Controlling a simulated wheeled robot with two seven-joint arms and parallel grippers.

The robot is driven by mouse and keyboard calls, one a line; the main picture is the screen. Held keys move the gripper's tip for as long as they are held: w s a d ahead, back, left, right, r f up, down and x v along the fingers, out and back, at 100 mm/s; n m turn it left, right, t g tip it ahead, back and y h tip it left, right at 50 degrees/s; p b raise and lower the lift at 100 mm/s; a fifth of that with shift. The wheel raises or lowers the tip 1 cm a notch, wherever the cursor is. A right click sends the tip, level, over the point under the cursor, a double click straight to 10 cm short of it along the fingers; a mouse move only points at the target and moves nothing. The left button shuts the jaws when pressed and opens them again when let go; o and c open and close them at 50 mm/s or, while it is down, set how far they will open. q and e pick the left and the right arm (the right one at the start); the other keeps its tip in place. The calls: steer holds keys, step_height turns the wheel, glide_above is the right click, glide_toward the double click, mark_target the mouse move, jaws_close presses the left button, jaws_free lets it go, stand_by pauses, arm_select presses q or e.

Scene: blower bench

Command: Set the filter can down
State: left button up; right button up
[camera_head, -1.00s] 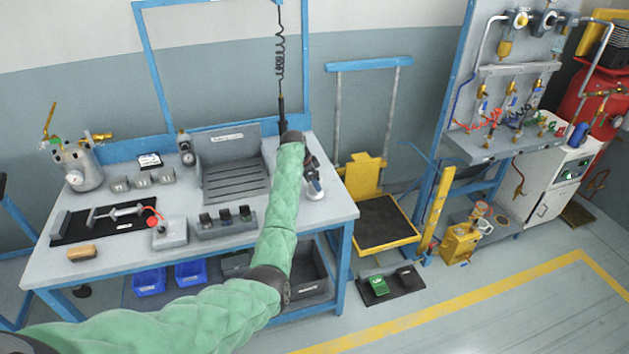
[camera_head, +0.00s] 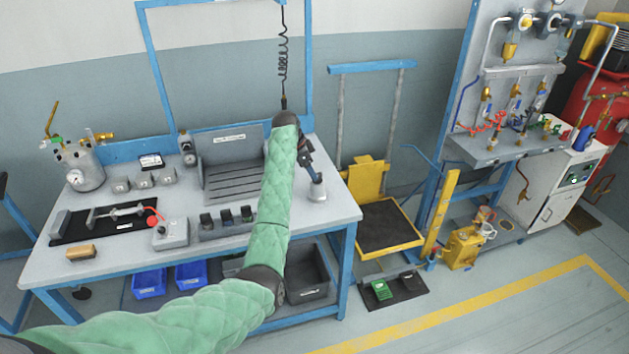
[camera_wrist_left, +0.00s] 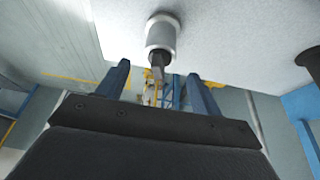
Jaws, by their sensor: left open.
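The filter can (camera_head: 317,192) is a small pale grey cylinder standing on the bench top (camera_head: 332,215) near its right edge. In the left wrist view the can (camera_wrist_left: 161,40) shows as a metal cylinder with a dark narrower part toward me, its other end against the pale bench surface. My left gripper (camera_head: 311,172) is just above and behind the can in the head view. Its two fingers (camera_wrist_left: 159,72) are spread apart, with the can ahead between their lines and a gap to it. Nothing is held. My right gripper is not in view.
A slotted grey tray (camera_head: 232,165) stands left of my forearm. A grey holder with several dark blocks (camera_head: 228,222) and a grey box (camera_head: 171,233) sit at the front. A coiled hose (camera_head: 283,50) hangs above my wrist. A yellow cart (camera_head: 388,225) stands right of the bench.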

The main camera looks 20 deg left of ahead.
arm_select(q)
steer(key=b+v, duration=0.1)
steer(key=v, duration=0.3)
steer(key=shift+s+r, duration=0.1)
steer(key=shift+r, duration=0.2)
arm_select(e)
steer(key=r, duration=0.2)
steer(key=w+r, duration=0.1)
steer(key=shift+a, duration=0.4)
arm_select(q)
steer(key=shift+a, duration=0.1)
